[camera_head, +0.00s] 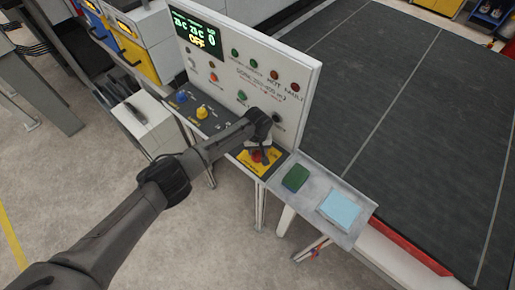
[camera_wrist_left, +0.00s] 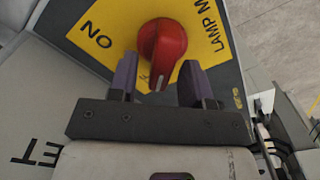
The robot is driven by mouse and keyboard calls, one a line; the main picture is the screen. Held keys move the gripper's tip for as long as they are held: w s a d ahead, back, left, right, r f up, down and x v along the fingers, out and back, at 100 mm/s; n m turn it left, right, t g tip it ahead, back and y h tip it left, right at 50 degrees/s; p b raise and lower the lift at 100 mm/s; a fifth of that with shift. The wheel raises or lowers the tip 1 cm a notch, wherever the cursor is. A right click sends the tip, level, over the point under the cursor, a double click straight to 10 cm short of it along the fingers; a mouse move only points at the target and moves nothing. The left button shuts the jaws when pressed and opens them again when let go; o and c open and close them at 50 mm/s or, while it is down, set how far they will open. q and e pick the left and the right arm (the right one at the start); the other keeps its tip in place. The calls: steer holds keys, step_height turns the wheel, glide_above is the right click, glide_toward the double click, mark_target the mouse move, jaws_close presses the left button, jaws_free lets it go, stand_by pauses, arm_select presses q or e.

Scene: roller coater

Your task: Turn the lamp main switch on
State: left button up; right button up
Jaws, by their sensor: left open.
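The lamp main switch is a red rotary knob (camera_wrist_left: 162,45) on a yellow plate (camera_wrist_left: 205,30) lettered "ON" and "LAMP M...". A white mark on the knob points toward my gripper, not at the "ON" lettering. In the head view the knob (camera_head: 257,157) sits at the right end of the sloped control panel, partly hidden by my gripper. My left gripper (camera_wrist_left: 158,72) is open, its two dark fingers on either side of the knob's near end. I cannot tell whether they touch it. It also shows in the head view (camera_head: 259,148). My right gripper is not in view.
A yellow knob (camera_head: 202,112) and a blue knob (camera_head: 181,97) stand on the panel left of my gripper. A tray (camera_head: 312,212) on the right holds a green block (camera_head: 296,178) and a light blue block (camera_head: 339,210).

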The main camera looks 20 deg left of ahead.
arm_select(q)
jaws_close()
stand_by(0.4)
steer(key=shift+d+m, duration=0.1)
steer(key=shift+m, duration=0.2)
steer(key=m, duration=0.2)
steer(key=shift+d+m+p, duration=0.15)
steer(key=shift+m+p, duration=0.2)
steer(key=shift+m, duration=0.05)
steer(key=m, duration=0.5)
steer(key=shift+d+p, duration=0.3)
steer(key=m, duration=0.5)
steer(key=shift+s+d, duration=0.1)
steer(key=shift+d, duration=0.1)
steer(key=shift+s+d+m+p, duration=0.1)
steer(key=shift+m+p, duration=0.1)
steer(key=shift+m, duration=0.9)
steer(key=shift+s+d+m+p, duration=0.1)
steer(key=shift+m+p, duration=0.05)
steer(key=shift+m, duration=0.95)
